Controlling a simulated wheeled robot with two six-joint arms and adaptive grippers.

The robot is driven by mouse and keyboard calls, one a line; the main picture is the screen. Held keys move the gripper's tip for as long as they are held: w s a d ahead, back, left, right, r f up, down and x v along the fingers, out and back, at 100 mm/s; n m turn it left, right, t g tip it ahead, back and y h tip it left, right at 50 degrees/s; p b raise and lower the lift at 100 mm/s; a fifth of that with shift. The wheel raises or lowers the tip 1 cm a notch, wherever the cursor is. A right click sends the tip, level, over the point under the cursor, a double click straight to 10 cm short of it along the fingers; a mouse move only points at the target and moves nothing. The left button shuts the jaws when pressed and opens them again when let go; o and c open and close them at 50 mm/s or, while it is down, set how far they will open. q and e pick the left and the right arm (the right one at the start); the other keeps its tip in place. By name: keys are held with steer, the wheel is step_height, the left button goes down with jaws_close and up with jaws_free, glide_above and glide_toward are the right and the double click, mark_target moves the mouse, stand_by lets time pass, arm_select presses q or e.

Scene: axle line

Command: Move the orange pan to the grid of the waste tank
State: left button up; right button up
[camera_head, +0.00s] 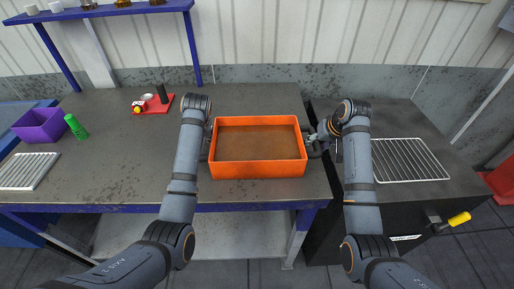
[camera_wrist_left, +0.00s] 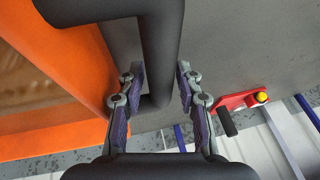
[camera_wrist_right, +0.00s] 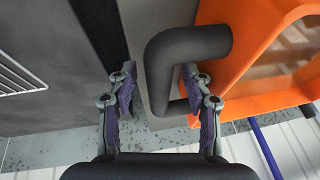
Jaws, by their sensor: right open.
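The orange pan (camera_head: 258,170) is a rectangular tray with brownish contents, sitting level on the grey workbench near its right end. It has a dark bent handle on each short side. The waste tank (camera_head: 330,215) is the dark box to the right, with a bare wire grid (camera_head: 408,160) on top. My left gripper (camera_wrist_left: 157,85) is open, its fingers on either side of the pan's left handle (camera_wrist_left: 160,45); my arm mostly hides it in the head view. My right gripper (camera_wrist_right: 160,85) is open, its fingers on either side of the right handle (camera_wrist_right: 158,70).
A purple bin (camera_head: 40,125), a green bottle (camera_head: 76,127) and a red tray (camera_head: 153,105) with small items stand on the bench's left part. A narrow gap separates bench and tank. A yellow-ended lever (camera_head: 459,219) sticks out at the tank's front.

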arm_select(q)
steer(key=shift+a+f, duration=0.1)
steer(key=shift+f, duration=0.1)
arm_select(e)
steer(key=shift+f, duration=0.2)
arm_select(q)
steer(key=c, duration=0.7)
arm_select(e)
steer(key=c, duration=0.7)
arm_select(q)
jaws_close()
arm_select(e)
jaws_close()
